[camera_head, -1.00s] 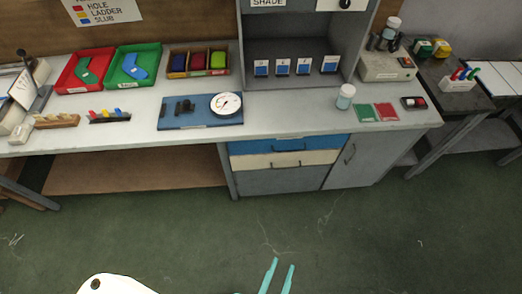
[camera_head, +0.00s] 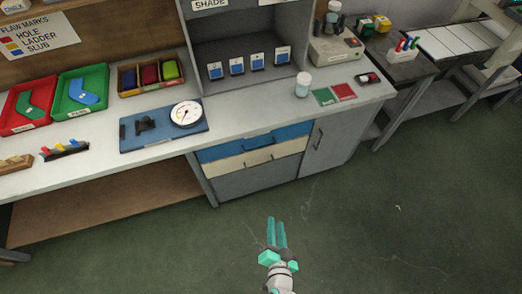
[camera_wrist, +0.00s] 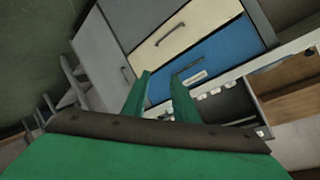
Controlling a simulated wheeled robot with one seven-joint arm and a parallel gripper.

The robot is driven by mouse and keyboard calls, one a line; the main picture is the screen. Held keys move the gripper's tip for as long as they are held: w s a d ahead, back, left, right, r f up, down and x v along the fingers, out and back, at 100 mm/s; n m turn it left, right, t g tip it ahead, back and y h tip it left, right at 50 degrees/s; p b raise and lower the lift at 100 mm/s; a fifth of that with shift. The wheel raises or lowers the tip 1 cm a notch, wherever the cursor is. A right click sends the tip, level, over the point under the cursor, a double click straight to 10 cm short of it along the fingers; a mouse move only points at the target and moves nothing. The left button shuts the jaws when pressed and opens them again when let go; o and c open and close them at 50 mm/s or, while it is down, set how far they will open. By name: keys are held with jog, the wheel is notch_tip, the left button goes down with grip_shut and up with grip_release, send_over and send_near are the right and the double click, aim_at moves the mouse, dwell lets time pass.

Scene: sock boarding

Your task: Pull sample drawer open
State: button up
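The cabinet under the bench has a blue drawer (camera_head: 225,149) on top and a cream drawer (camera_head: 240,166) below it, both shut, each with a dark bar handle. Which one is the sample drawer I cannot tell from the head view. In the wrist view the blue drawer (camera_wrist: 215,58) shows a handle and a white label too small to read, with the cream drawer (camera_wrist: 185,35) beside it. My gripper (camera_head: 276,220) is open and empty, in front of the cabinet and apart from it. Its teal fingers (camera_wrist: 158,98) point toward the drawers, with a gap between them.
A cabinet door (camera_head: 325,140) with a vertical handle is right of the drawers. The bench top (camera_head: 258,120) overhangs them and carries a blue board with a dial gauge (camera_head: 186,114) and a white jar (camera_head: 303,84). The green floor in front is clear.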

jog(key=w+a+m+y, duration=0.2)
jog(key=w+m, duration=0.1)
jog(key=w, duration=1.3)
jog(key=w+a+f+m+t+y, duration=0.1)
jog(key=w+a+m+y, duration=0.1)
jog(key=w, duration=1.4)
jog(key=shift+w+a+m+y, duration=0.25)
jog(key=shift+a+m+y, duration=0.1)
jog(key=shift+m, duration=0.35)
jog(key=shift+f, duration=0.1)
jog(key=shift+c, duration=0.6)
grip_shut()
